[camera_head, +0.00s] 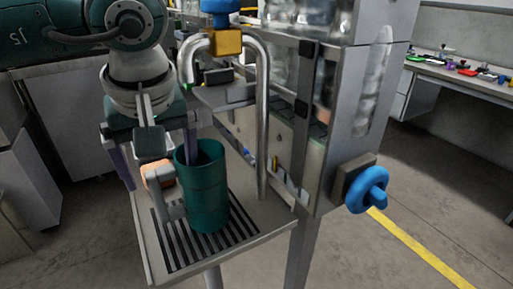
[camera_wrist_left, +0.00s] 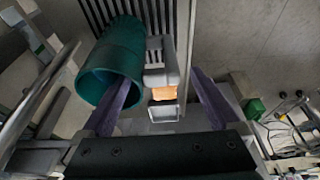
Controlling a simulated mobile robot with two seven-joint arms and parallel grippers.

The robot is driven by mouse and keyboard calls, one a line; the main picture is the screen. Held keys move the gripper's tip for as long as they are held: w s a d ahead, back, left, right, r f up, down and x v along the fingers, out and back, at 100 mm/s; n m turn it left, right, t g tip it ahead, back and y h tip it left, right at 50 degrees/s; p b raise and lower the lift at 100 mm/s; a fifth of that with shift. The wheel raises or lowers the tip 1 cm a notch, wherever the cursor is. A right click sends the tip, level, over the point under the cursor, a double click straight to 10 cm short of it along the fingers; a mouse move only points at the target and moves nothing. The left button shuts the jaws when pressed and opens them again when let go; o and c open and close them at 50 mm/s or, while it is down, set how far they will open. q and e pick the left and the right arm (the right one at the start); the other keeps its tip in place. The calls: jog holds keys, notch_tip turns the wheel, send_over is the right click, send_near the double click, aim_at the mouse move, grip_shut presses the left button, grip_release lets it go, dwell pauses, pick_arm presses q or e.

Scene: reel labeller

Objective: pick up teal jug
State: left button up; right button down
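The teal jug (camera_head: 205,195) stands upright on a slotted drip tray (camera_head: 238,222), its open mouth up and its grey handle (camera_head: 166,198) toward the left. In the left wrist view the jug (camera_wrist_left: 122,50) is left of centre, with the handle (camera_wrist_left: 160,62) beside it. My left gripper (camera_head: 160,170) is open above the handle, its purple fingers spread wide. In the wrist view the handle lies between the fingers (camera_wrist_left: 164,80). One finger overlaps the jug's mouth; I cannot tell whether it is inside. My right gripper is not in view.
A bent metal pipe (camera_head: 262,120) with a blue-topped brass valve (camera_head: 226,42) rises close behind the jug. An orange item (camera_head: 158,176) shows behind the handle. A machine cabinet with a blue knob (camera_head: 367,190) stands right. Open floor lies farther right.

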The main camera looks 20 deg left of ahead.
pick_arm(q)
grip_shut()
dwell(0.6)
jog(key=shift+r, duration=0.1)
